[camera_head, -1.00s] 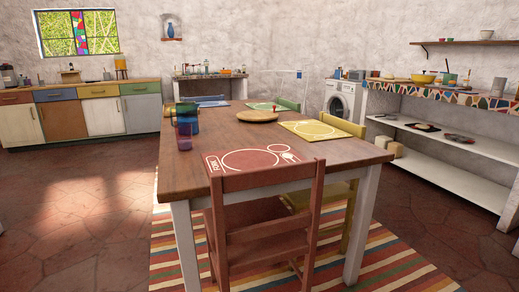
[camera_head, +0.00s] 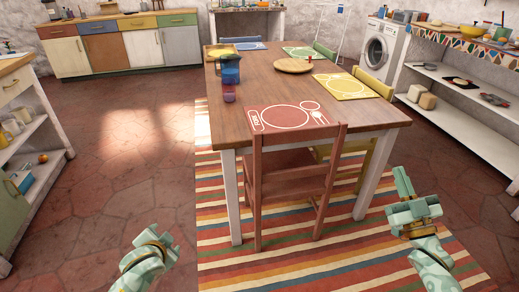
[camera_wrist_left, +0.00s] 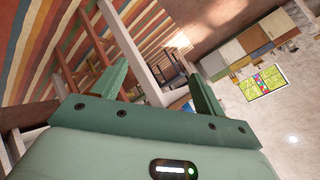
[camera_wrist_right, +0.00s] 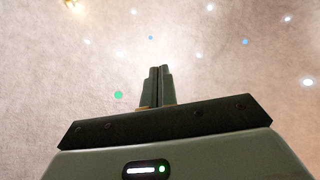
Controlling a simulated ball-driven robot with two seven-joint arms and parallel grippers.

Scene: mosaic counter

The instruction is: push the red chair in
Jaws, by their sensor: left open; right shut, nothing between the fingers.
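The red chair (camera_head: 292,184) stands upright on the striped rug at the near side of the wooden table (camera_head: 260,92), its back towards me. Its top rail overlaps the table's near edge in the head view; part of its seat shows below the tabletop. My right gripper (camera_head: 402,178) is right of the chair, apart from it, pointing up. Its fingers are together and empty in the right wrist view (camera_wrist_right: 161,72). My left gripper (camera_head: 168,242) is low, left of the chair and apart from it. Its fingers are spread and empty in the left wrist view (camera_wrist_left: 158,75).
A red placemat (camera_head: 285,117) lies before the chair. A yellow chair (camera_head: 374,84) stands at the table's right side. The blue pitcher (camera_head: 230,69) and a purple cup (camera_head: 229,92) stand on the table. Shelving is on both sides. Floor nearby is clear on the left.

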